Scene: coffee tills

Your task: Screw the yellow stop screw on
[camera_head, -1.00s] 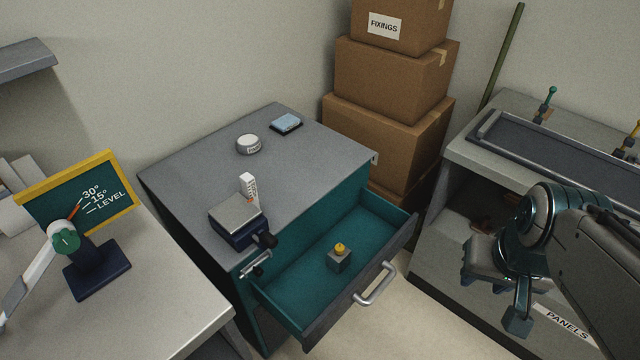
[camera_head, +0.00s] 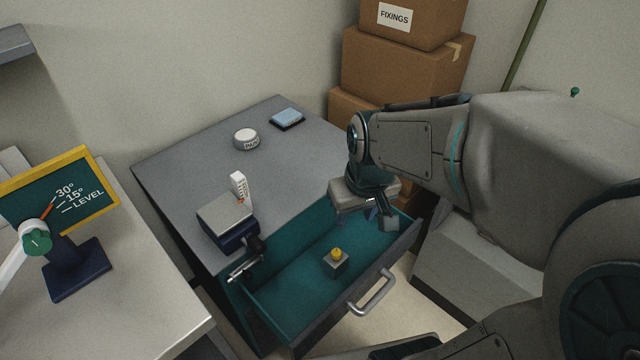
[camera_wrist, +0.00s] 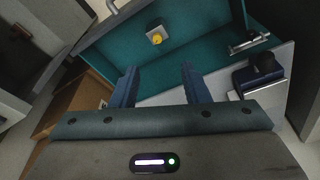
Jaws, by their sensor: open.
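The yellow stop screw (camera_head: 337,253) sits on top of a small grey block (camera_head: 334,267) inside the open teal drawer (camera_head: 285,290). In the wrist view the yellow screw (camera_wrist: 157,39) shows beyond my fingers, on its block near the drawer's front wall. Whether the screw is threaded in or only resting there I cannot tell. My gripper (camera_head: 378,212) hangs above the drawer's back right end, to the right of the screw and above it. Its two blue fingers (camera_wrist: 160,80) are apart with nothing between them.
A navy vise-like device with a grey top (camera_head: 225,218) stands at the cabinet's front left corner. A white container (camera_head: 246,139) and a blue pad (camera_head: 287,118) lie on the cabinet top. Stacked boxes (camera_head: 400,70) stand behind. The drawer handle (camera_head: 372,293) juts out in front.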

